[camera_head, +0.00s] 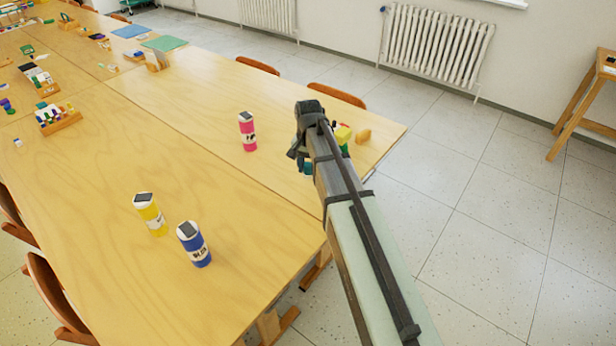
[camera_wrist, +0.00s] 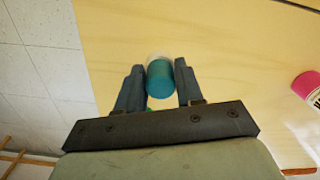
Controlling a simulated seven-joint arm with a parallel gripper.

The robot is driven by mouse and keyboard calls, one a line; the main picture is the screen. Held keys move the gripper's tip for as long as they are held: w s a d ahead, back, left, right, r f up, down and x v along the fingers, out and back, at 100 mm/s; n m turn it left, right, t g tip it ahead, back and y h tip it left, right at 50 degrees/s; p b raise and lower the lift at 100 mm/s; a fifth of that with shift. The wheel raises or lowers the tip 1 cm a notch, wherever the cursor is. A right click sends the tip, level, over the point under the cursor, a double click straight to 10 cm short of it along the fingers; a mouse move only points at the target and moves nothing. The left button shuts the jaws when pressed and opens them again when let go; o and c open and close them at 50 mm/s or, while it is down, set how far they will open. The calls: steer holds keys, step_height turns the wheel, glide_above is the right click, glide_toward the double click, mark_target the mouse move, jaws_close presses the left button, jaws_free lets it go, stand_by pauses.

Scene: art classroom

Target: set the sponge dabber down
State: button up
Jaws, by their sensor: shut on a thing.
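My gripper (camera_wrist: 159,72) is shut on a teal cylinder with a whitish end, which I take to be the sponge dabber (camera_wrist: 160,80). It sits between the two fingers in the wrist view, with pale tabletop behind it. In the head view my gripper (camera_head: 298,152) is over the right end of the wooden table (camera_head: 200,100), and a bit of teal dabber (camera_head: 308,168) shows just below it. My arm and gripper hide most of the dabber there. I cannot tell whether it touches the table.
A pink bottle (camera_head: 247,132) stands left of my gripper. A yellow bottle (camera_head: 150,214) and a blue bottle (camera_head: 194,244) stand nearer the front. Tabletop between the bottles is clear.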

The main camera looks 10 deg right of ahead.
mark_target(308, 176)
steer(key=shift+f, duration=2.15)
steer(key=shift+f, duration=0.1)
steer(key=o, duration=1)
step_height(308, 176, up, 12)
steer(key=shift+r, duration=0.1)
